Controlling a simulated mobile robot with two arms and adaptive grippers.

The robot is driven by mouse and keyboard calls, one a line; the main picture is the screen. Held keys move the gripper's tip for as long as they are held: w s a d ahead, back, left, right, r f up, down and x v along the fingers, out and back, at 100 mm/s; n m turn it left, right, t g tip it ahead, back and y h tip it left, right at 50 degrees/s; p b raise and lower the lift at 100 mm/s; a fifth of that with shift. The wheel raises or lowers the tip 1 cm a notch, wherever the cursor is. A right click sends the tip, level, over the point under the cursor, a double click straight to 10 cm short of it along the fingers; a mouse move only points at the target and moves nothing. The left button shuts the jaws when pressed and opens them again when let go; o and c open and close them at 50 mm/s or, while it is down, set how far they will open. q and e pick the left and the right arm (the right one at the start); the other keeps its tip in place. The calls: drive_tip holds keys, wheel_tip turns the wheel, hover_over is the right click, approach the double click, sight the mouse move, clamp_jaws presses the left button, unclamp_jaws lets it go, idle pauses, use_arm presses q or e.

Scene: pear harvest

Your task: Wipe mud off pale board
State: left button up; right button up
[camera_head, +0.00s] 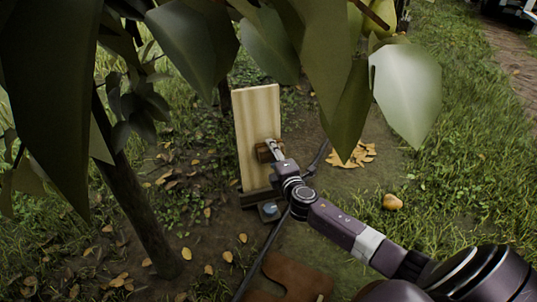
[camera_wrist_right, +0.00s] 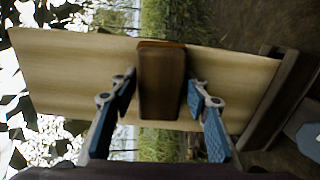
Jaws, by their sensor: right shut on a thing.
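The pale board (camera_head: 257,110) stands upright on a dark wooden foot (camera_head: 260,198) in the middle of the head view. It lies sideways across the right wrist view (camera_wrist_right: 70,75). My right gripper (camera_head: 273,150) is at the board's lower half, shut on a brown block (camera_head: 264,153). In the right wrist view the brown block (camera_wrist_right: 162,82) stands between my fingers (camera_wrist_right: 160,108), in front of the board's face. I cannot tell if it touches the board. I make out no clear mud on the visible face; the block and my gripper hide part of it. My left gripper is not in view.
Large leaves (camera_head: 190,45) hang close across the top. A trunk (camera_head: 135,200) stands at left. A dark hose (camera_head: 262,258) runs past the board. A pear (camera_head: 393,201), a leaf pile (camera_head: 352,155) and a brown flat piece (camera_head: 297,277) lie on the ground. Grass at right is open.

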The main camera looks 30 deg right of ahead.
sight(262, 157)
drive_tip(key=shift+w+a, duration=0.25)
drive_tip(key=shift+a, duration=0.7)
drive_tip(key=shift+w+a, duration=0.2)
drive_tip(key=shift+a, duration=0.75)
drive_tip(key=shift+w+a, duration=0.3)
drive_tip(key=shift+a, duration=0.7)
drive_tip(key=shift+w+a, duration=0.3)
drive_tip(key=shift+a, duration=0.65)
drive_tip(key=shift+s+a+r+p, duration=0.1)
drive_tip(key=shift+s+a+p, duration=0.1)
drive_tip(key=shift+s+p, duration=0.25)
drive_tip(key=p+v, duration=0.2)
drive_tip(key=v, duration=0.3)
drive_tip(key=shift+d, duration=0.1)
